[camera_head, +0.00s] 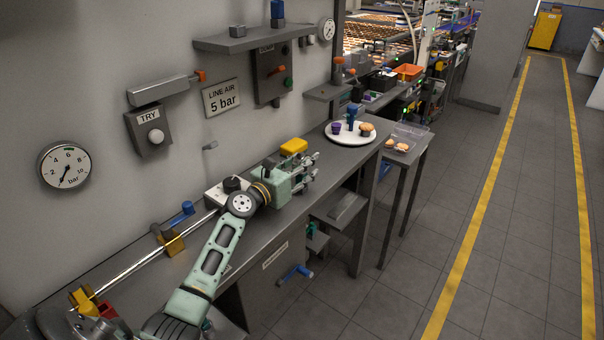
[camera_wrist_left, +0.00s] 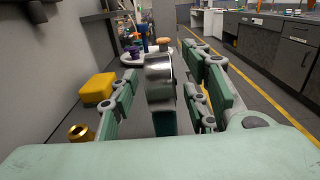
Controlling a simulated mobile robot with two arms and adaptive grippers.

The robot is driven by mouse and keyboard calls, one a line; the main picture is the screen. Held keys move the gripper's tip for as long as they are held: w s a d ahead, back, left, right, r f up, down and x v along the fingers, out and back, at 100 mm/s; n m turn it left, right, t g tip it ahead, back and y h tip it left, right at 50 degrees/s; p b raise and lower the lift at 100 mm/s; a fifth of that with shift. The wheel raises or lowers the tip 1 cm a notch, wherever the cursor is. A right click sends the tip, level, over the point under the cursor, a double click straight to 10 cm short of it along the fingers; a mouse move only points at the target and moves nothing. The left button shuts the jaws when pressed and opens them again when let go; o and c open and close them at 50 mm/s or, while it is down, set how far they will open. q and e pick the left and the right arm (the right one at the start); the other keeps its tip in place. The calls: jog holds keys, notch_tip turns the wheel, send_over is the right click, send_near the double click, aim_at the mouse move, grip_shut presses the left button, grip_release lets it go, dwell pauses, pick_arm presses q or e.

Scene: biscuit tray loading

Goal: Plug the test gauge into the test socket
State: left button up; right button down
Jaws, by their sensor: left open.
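My left gripper (camera_head: 309,171) is open above the grey bench, beside a yellow block. In the left wrist view, a silver round body (camera_wrist_left: 159,78) with a dark lower part stands between the spread fingers (camera_wrist_left: 165,95). It looks like the test gauge seen edge-on; I cannot tell whether a finger touches it. In the head view the gripper hides it. A brass fitting with a dark opening (camera_wrist_left: 81,133), possibly the test socket, is at the lower left of the left wrist view, left of the fingers. My right gripper is not in view.
The yellow block (camera_head: 293,146) lies by the wall. A white plate (camera_head: 338,138) with muffins and a clear tray (camera_head: 411,131) stand further along. A dial gauge (camera_head: 64,166) and a TRY button box (camera_head: 149,133) are on the wall. A pipe (camera_head: 139,273) runs along the bench.

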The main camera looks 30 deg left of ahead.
pick_arm(q)
jog(key=shift+r, duration=0.1)
jog(key=c, duration=0.8)
grip_shut()
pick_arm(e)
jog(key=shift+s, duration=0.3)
pick_arm(q)
jog(key=shift+r, duration=0.1)
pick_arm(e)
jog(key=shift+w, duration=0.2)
